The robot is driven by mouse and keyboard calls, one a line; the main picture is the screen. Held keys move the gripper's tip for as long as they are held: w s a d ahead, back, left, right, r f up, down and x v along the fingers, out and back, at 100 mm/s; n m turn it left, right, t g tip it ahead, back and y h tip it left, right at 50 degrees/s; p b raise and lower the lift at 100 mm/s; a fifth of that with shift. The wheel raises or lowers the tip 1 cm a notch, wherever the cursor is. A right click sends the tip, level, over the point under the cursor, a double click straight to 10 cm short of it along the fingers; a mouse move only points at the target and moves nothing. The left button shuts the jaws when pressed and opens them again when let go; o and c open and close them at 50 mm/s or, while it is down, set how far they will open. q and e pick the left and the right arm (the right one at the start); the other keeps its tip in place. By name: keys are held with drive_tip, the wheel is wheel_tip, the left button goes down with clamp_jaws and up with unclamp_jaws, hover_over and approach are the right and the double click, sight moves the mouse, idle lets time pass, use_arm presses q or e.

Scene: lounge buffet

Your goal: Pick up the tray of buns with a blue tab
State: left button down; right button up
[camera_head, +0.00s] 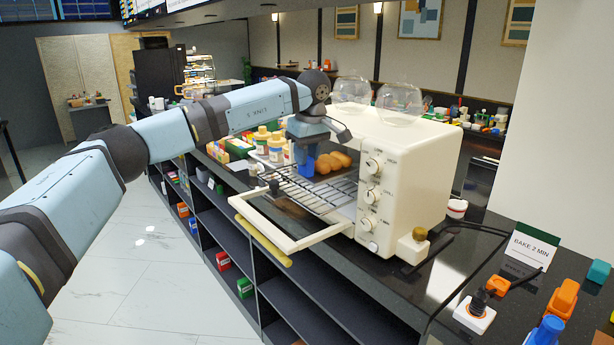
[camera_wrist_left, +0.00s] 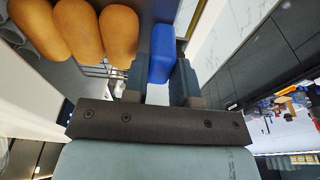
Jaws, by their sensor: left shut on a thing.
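The orange-brown buns (camera_head: 333,161) lie close together at the open mouth of the cream oven (camera_head: 400,180), and they fill the upper left of the left wrist view (camera_wrist_left: 88,32). The blue tab (camera_wrist_left: 161,52) is beside the buns. My left gripper (camera_head: 304,158) reaches down at the oven mouth, and its fingers (camera_wrist_left: 162,75) are shut on the blue tab from both sides. The tray under the buns is mostly hidden by the buns and my gripper. My right gripper is in neither view.
The oven door (camera_head: 300,240) is folded down, with a wire rack (camera_head: 318,192) behind it. Bottles (camera_head: 268,145) stand left of the rack. Two glass bowls (camera_head: 399,101) sit on the oven. A "BAKE 2 MIN" card (camera_head: 531,246) stands on the dark counter at right.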

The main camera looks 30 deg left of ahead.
use_arm(q)
drive_tip(key=s+a+b, duration=0.2)
drive_tip(key=s+a, duration=0.1)
drive_tip(key=a, duration=0.6)
drive_tip(key=s+a+r+b, duration=0.1)
drive_tip(key=s+a+b, duration=0.1)
drive_tip(key=a, duration=0.7)
drive_tip(key=shift+s+a, duration=0.25)
drive_tip(key=shift+s, duration=0.55)
idle(0.4)
